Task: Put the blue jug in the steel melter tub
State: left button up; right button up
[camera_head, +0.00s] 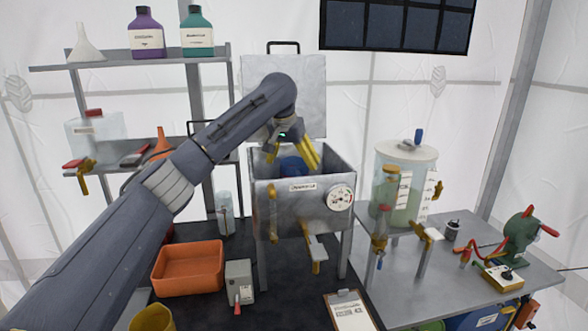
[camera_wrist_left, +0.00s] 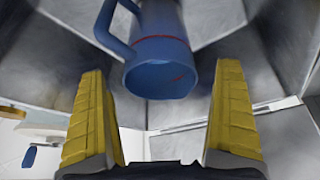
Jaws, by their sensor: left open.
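The steel melter tub (camera_head: 262,196) stands on legs in the middle of the head view, with its lid raised behind it. The blue jug (camera_head: 293,167) is inside the tub, and the front wall hides its lower part. In the left wrist view the jug (camera_wrist_left: 160,62) shows its open mouth and a handle on the left, with grey tub walls around it. My left gripper (camera_head: 293,156) is at the tub's opening, its yellow fingers (camera_wrist_left: 160,78) open. The jug is ahead of the gap between the fingers, and I see no finger touching it. My right gripper is not in view.
A dial (camera_head: 340,198) and taps are on the tub's front. An orange tray (camera_head: 188,268) and a grey box (camera_head: 239,281) are at front left. A clear tank (camera_head: 405,185) stands to the right. Shelves with bottles (camera_head: 147,34) are behind my left arm.

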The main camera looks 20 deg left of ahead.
pick_arm(q)
jog(key=v, duration=0.9)
jog(key=shift+c, duration=0.4)
dwell(0.8)
